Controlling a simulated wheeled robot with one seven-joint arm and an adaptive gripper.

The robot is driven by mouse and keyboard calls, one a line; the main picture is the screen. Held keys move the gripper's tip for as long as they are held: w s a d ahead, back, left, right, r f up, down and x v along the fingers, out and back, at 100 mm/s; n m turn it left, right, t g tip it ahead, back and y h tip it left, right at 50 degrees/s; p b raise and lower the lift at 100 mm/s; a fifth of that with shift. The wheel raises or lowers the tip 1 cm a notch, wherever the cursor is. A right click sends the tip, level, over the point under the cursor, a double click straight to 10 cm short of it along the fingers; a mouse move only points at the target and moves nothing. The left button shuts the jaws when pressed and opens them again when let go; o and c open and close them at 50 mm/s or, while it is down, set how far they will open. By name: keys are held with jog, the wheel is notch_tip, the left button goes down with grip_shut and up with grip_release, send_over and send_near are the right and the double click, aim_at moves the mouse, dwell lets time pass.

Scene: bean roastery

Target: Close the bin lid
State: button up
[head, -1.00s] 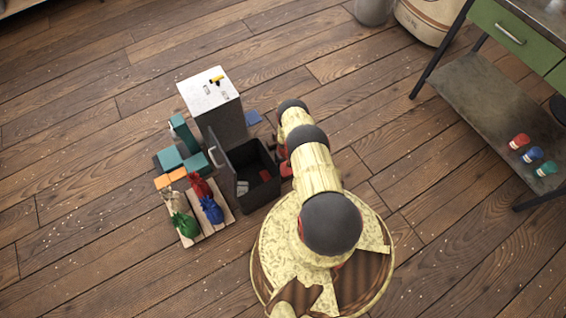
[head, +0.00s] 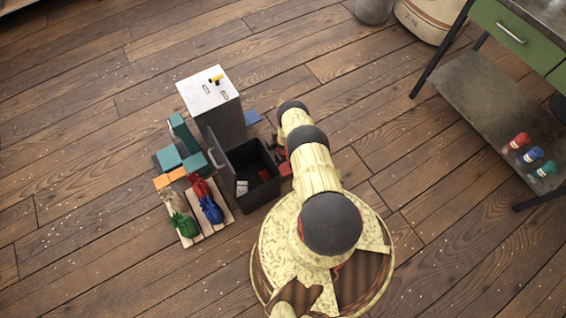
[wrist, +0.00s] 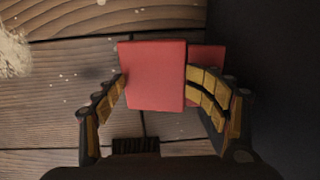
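The dark bin (head: 262,199) stands open on the floor left of my arm. Its lid (head: 222,176) is raised on the bin's left side, with a pale handle on it. A red piece and pale pieces lie inside. My gripper (wrist: 155,78) is low on the bin's right side, mostly hidden by my arm in the head view. In the wrist view its yellow-padded fingers touch both sides of a red block (wrist: 152,75) and look shut on it. A second red block (wrist: 207,57) shows behind the right finger. A dark surface (wrist: 270,80), seemingly the bin's wall, fills the right.
A grey cabinet with a white top (head: 208,91) stands behind the bin. Teal boxes (head: 169,158) and a board (head: 227,216) with several coloured bags stand to the left. A green-drawered bench (head: 470,95) is at the right. Open floor lies between bench and arm.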

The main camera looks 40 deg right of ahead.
jog(key=o, duration=0.4)
jog(key=shift+s+a+r, duration=0.2)
jog(key=shift+s+r, duration=0.05)
jog(key=shift+r, duration=0.05)
jog(key=shift+o, duration=0.2)
jog(key=shift+r, duration=0.4)
notch_tip(320, 180, up, 11)
jog(key=d, duration=0.1)
jog(key=shift+w+f, duration=0.15)
jog(key=shift+f, duration=0.05)
